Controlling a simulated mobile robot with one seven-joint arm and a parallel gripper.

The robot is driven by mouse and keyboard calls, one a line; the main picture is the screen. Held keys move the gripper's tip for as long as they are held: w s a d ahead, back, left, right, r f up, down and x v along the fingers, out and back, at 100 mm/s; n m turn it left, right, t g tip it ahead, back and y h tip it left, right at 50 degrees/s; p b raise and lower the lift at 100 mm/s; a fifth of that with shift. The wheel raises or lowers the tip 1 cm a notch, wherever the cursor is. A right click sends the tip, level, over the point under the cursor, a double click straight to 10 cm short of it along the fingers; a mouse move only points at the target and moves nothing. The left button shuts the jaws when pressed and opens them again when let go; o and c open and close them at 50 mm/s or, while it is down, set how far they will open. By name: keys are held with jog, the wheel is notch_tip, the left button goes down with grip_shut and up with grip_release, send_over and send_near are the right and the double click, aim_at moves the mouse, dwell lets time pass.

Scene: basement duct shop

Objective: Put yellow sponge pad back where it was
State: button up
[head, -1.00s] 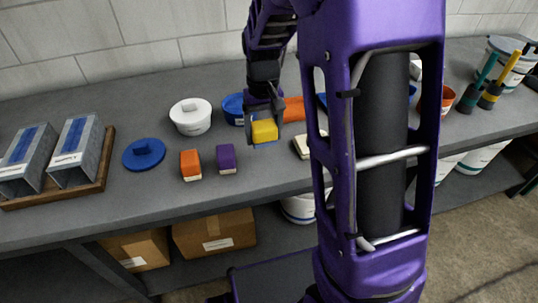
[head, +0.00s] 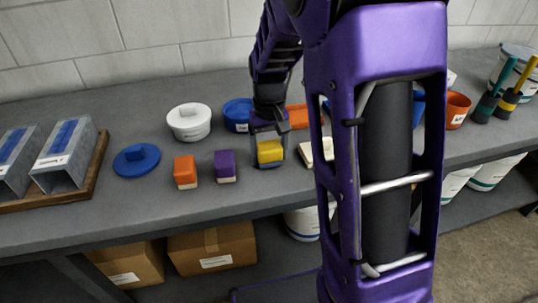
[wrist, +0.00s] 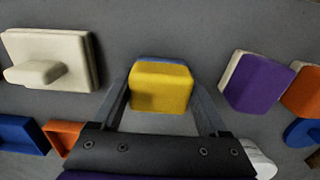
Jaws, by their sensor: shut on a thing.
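The yellow sponge pad (head: 270,152) is held between the fingers of my gripper (head: 268,150), low over the grey workbench, to the right of the purple sponge pad (head: 225,166). In the wrist view the yellow pad (wrist: 161,88) sits between the two fingers of my gripper (wrist: 162,100), with a thin blue layer along its far edge. I cannot tell whether its underside touches the bench. An orange sponge pad (head: 185,172) stands left of the purple one.
A cream lid-like block (head: 318,152) lies close to the right of the yellow pad. A blue lid (head: 136,159) lies left. The bench front is clear.

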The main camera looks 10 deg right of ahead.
aim_at(269, 145)
jog(key=shift+f, duration=0.15)
jog(key=shift+f, duration=0.15)
jog(key=o, duration=1.1)
notch_tip(269, 145, up, 12)
jog(key=shift+r+p, duration=0.25)
jog(key=shift+p, duration=0.9)
